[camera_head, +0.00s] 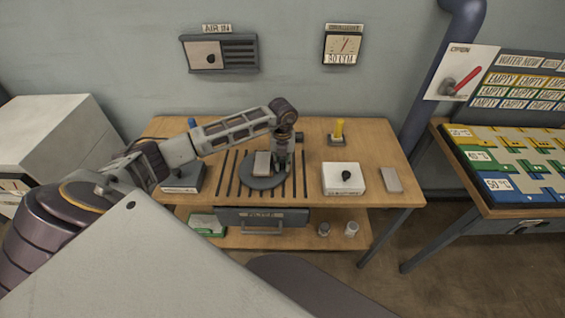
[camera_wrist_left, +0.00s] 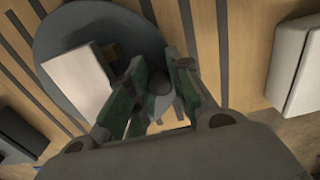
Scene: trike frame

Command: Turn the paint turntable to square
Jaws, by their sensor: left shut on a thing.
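The paint turntable (camera_head: 262,183) is a round dark grey disc on the slatted middle of the wooden bench. A pale block with a reddish-brown side (camera_head: 262,162) stands on it. In the left wrist view the disc (camera_wrist_left: 100,24) fills the upper left, and the pale block (camera_wrist_left: 76,78) sits at an angle to the slats. My left gripper (camera_head: 282,165) reaches down at the disc's right side. Its green-padded fingers (camera_wrist_left: 158,88) are closed on a small dark grey knob at the disc's edge, mostly hidden between them. My right gripper is not in view.
A white box with a black knob (camera_head: 344,179) and a grey block (camera_head: 392,180) stand to the right. A yellow-topped item (camera_head: 338,130) is behind. A dark box (camera_head: 183,178) lies left, under my arm. A drawer (camera_head: 262,218) hangs below the front edge.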

